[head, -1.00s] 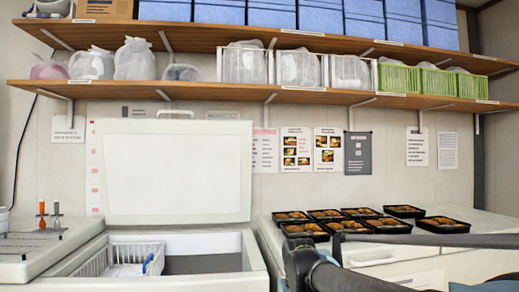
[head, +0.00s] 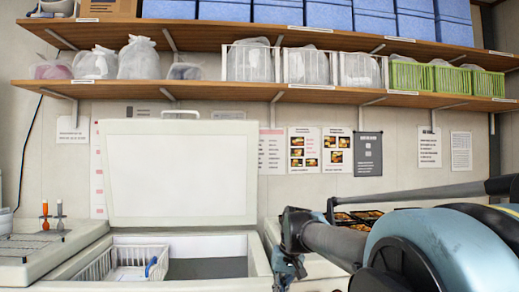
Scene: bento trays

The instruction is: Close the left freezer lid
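The left freezer lid (head: 180,172) stands raised, nearly upright against the back wall, with its pale inner face towards me and a handle (head: 180,113) at its top edge. The left freezer (head: 258,262) below it is open. A white wire basket (head: 95,266) with a blue handle grip sits inside on the left. My arm reaches in from the right, and its end with my gripper (head: 287,272) is right of the freezer opening, lower than the lid and apart from it. The fingers are too unclear to tell if they are open or shut.
Black bento trays (head: 358,217) with food sit on the right-hand surface, mostly hidden behind my arm. Two wooden shelves (head: 225,89) with bags, baskets and blue boxes run above the lid. A counter (head: 35,250) with small orange and grey-topped items is at left.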

